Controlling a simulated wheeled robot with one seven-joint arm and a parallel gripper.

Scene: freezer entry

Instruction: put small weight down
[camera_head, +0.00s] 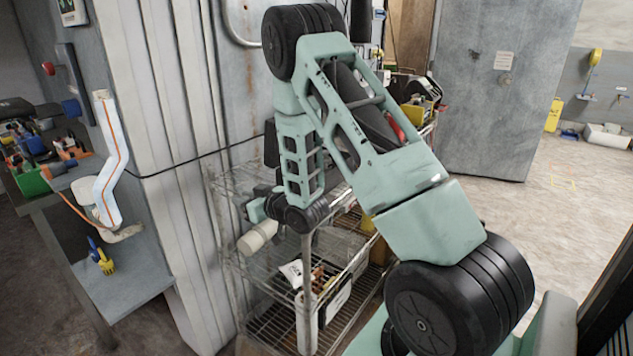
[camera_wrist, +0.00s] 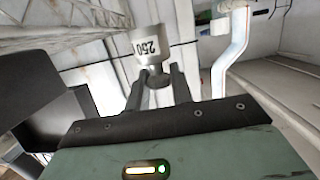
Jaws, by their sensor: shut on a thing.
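The small weight (camera_wrist: 148,45) is a pale cylinder marked 250 with a narrow neck. In the wrist view my gripper (camera_wrist: 159,82) is shut on its neck, with one dark finger on each side. In the head view the weight (camera_head: 257,237) shows at the tip of my gripper (camera_head: 270,226), near the left end of a wire rack. I cannot tell whether it touches any shelf there.
The wire rack (camera_head: 309,250) stands below my arm, with boxes and packages on its lower shelves. A corrugated wall (camera_head: 170,130) is close on the left. A grey workbench (camera_head: 128,275) with a white bent pipe (camera_head: 110,165) stands beyond it. Open floor (camera_head: 560,230) is at right.

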